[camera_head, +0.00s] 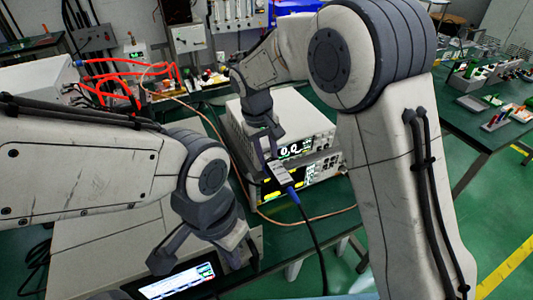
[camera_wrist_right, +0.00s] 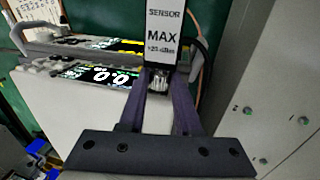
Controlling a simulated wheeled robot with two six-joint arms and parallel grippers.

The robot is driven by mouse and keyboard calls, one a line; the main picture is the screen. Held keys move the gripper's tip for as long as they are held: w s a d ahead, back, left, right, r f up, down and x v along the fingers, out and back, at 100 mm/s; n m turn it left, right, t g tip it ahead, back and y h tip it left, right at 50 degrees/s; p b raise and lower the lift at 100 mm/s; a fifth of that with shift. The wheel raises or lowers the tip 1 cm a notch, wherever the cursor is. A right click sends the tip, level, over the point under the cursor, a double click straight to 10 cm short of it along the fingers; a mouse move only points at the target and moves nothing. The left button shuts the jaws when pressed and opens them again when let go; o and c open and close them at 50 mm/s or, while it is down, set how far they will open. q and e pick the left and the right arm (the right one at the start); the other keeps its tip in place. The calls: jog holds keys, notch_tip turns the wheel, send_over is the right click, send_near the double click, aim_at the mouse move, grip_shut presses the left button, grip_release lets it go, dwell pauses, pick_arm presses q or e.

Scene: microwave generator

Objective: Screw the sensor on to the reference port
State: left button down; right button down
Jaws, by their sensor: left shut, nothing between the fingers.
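The sensor (camera_head: 280,174) is a small pale block with a blue cable end, in front of the stacked instruments in the head view. In the right wrist view the sensor (camera_wrist_right: 163,38) shows its "SENSOR MAX" label, with a silver threaded connector pointing toward my palm. My right gripper (camera_head: 267,152) is shut on the sensor at its connector end; its fingers also show in the right wrist view (camera_wrist_right: 161,90), on either side of the connector. My left gripper (camera_head: 201,258) is shut and empty at lower left, away from the sensor. I cannot make out the reference port.
The stacked instruments (camera_head: 315,140) with lit displays stand behind the sensor on a green bench. A lit tablet-like screen (camera_head: 178,284) is just below my left gripper. Thin orange and black cables run across the bench. Red tubing (camera_head: 125,72) lies at the back left.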

jog(key=shift+a, duration=0.15)
jog(key=shift+d+r, duration=0.1)
jog(key=shift+d, duration=0.1)
jog(key=shift+w+d+r+g+y+p, duration=0.15)
jog(key=shift+g+y+p, duration=0.25)
jog(key=shift+y+p, duration=0.5)
jog(key=shift+d+y+p, duration=0.1)
jog(key=shift+y+p, duration=0.4)
jog(key=shift+y, duration=0.1)
jog(key=shift+w+d+f+g+y, duration=0.1)
jog(key=shift+w+f+g+y, duration=0.1)
jog(key=shift+g+y, duration=0.35)
jog(key=shift+d+f+g+y, duration=0.15)
jog(key=shift+g+y, duration=0.2)
jog(key=shift+y, duration=0.7)
jog(key=c, duration=0.6)
grip_release()
